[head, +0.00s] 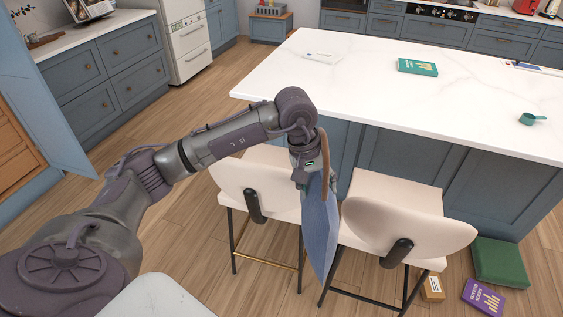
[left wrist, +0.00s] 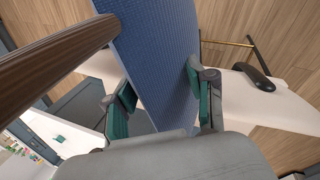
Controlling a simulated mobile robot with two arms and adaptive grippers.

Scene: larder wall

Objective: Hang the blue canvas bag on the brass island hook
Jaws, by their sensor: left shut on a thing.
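The blue canvas bag (head: 319,232) hangs below my left gripper (head: 308,172) in the head view, in front of the island and between two cream stools. Its brown strap (head: 323,158) rises beside the gripper. In the left wrist view, the blue fabric (left wrist: 160,60) runs between the green-padded fingers of my left gripper (left wrist: 162,102), which is shut on it. The brown strap (left wrist: 55,62) crosses the left of that view. The kitchen island (head: 455,115) has a white top and blue side panels. I cannot make out the brass hook. My right gripper is out of view.
Cream stools (head: 262,182) and (head: 405,225) stand close on either side of the bag. A green book (head: 417,66) and green scoop (head: 531,119) lie on the island. A green box (head: 501,262), purple book (head: 484,297) and small carton (head: 432,288) lie on the floor.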

